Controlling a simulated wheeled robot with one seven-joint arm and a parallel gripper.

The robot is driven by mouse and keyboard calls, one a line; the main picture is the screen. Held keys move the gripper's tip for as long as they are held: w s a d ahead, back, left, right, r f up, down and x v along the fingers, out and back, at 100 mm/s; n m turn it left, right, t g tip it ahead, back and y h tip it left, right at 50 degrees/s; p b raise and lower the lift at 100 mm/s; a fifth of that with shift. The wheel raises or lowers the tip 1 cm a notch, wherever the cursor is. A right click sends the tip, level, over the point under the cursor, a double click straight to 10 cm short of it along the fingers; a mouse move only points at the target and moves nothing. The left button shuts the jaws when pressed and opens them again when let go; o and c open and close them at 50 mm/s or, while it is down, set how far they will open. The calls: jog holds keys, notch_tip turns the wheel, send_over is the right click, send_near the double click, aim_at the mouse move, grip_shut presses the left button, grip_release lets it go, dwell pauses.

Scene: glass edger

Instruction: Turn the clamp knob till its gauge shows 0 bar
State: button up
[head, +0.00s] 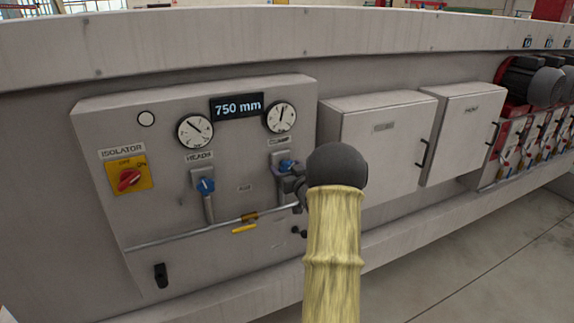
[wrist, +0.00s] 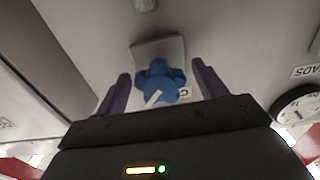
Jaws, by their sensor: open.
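The blue clamp knob (head: 286,164) sits on a grey mount under the right gauge in the head view. In the wrist view the blue knob (wrist: 157,84) has a white pointer mark and lies between my gripper's two purple fingers. My gripper (head: 290,181) is open around or just short of the knob; contact cannot be told. The clamp gauge (head: 281,117) is above the knob, its needle pointing about straight up; its numbers are too small to read. My arm covers the area right of the knob.
The heads gauge (head: 195,131) and a second blue knob (head: 206,186) are to the left. A red isolator switch (head: 129,179) is at far left. A horizontal pipe with a yellow lever (head: 244,228) runs below. Grey cabinets (head: 376,145) stand to the right.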

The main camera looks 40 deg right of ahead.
jog(key=shift+w, duration=0.1)
jog(key=c, duration=1)
jog(key=shift+f+n+b, duration=0.15)
jog(key=shift+n+b, duration=0.15)
jog(key=shift+b, duration=0.25)
